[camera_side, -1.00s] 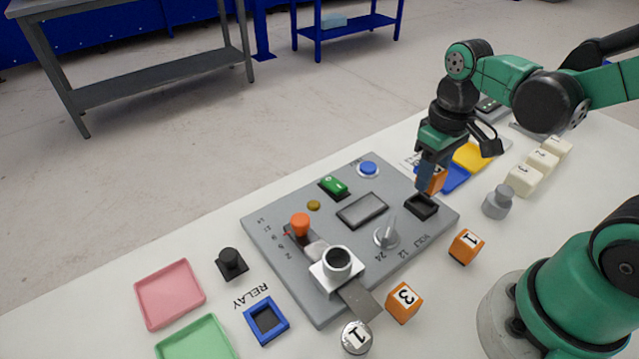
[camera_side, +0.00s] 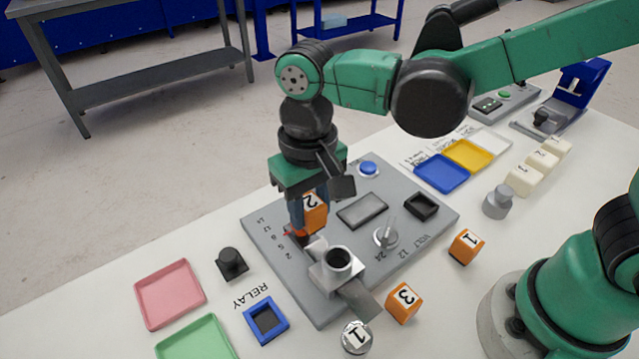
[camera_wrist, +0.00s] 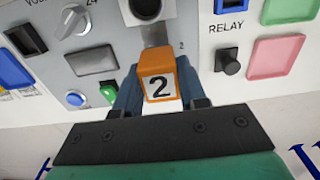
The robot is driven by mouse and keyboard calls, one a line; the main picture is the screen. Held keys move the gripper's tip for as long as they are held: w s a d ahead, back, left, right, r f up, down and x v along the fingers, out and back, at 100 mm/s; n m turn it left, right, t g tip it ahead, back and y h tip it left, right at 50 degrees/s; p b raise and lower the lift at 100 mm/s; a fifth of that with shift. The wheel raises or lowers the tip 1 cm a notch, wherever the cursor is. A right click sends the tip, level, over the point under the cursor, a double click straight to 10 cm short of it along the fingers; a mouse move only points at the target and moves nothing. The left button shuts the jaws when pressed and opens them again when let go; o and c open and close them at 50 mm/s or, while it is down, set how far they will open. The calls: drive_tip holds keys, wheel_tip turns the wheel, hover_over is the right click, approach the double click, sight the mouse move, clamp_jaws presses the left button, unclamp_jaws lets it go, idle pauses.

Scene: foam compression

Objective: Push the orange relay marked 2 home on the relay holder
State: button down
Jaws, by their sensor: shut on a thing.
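My gripper (camera_side: 309,222) is shut on the orange relay marked 2 (camera_side: 314,208) and holds it above the left part of the grey panel, by the slide lever. In the wrist view, the relay (camera_wrist: 161,66) sits between my fingers (camera_wrist: 160,92) with its number facing the camera. The relay holder (camera_side: 250,314), a blue square frame with a dark opening by the word RELAY, lies on the table left of the panel, apart from the relay. Part of the holder (camera_wrist: 229,10) shows at the wrist view's top edge.
A black knob (camera_side: 231,263) and a pink tray (camera_side: 170,294) stand near the holder. Orange relays 1 (camera_side: 466,246) and 3 (camera_side: 404,302) lie in front.

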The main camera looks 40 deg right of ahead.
drive_tip(key=s+a, duration=0.4)
drive_tip(key=a, duration=0.6)
drive_tip(key=shift+f, duration=3)
drive_tip(key=shift+f, duration=0.85)
drive_tip(key=shift+c, duration=2.1)
unclamp_jaws()
